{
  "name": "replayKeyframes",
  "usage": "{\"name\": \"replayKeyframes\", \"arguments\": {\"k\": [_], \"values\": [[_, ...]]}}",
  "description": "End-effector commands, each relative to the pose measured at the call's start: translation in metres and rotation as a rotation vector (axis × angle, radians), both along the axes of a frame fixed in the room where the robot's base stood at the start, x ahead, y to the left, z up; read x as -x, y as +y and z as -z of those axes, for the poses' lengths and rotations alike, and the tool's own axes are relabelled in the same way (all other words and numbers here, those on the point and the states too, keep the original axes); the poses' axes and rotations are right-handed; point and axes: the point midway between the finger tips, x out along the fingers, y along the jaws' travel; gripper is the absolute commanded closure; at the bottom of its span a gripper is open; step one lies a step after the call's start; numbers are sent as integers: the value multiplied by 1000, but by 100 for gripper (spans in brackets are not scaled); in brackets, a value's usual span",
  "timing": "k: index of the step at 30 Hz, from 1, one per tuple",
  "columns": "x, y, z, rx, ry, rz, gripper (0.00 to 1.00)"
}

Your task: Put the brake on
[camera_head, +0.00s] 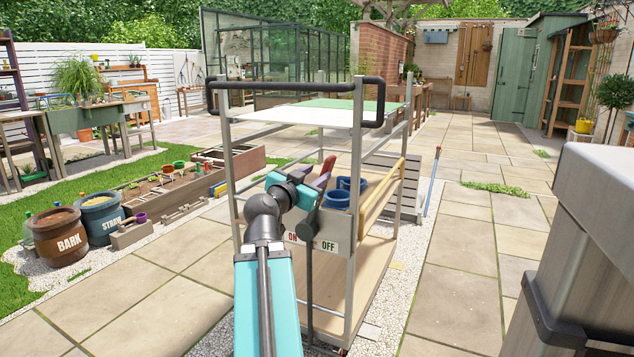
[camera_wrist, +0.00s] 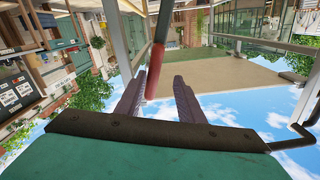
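The trolley (camera_head: 357,215) is a metal-framed cart with wooden boards in front of me. Its brake lever (camera_head: 309,275) is a dark upright rod with a red grip (camera_head: 328,164), leaning slightly right at the top. The rod passes between the ON label (camera_head: 293,237) and the OFF label (camera_head: 329,246); I cannot tell its setting. My gripper (camera_head: 314,176) is at the lever's top. In the wrist view, my gripper (camera_wrist: 158,88) has its dark fingers apart, and the red grip (camera_wrist: 154,72) shows between them, nearer the left finger. Whether it touches is unclear.
Blue pots (camera_head: 338,195) sit inside the trolley behind the lever. A dark push handle (camera_head: 290,85) crosses above my gripper. A BARK pot (camera_head: 60,238) and a STRAW pot (camera_head: 101,217) stand left. Open paving (camera_head: 455,265) lies to the right.

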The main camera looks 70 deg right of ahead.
Motion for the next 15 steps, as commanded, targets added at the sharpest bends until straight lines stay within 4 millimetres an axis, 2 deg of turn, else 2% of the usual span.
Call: {"name": "replayKeyframes", "arguments": {"k": [15], "values": [[-2, 24, 3, 2, -1, -2, 66]]}}
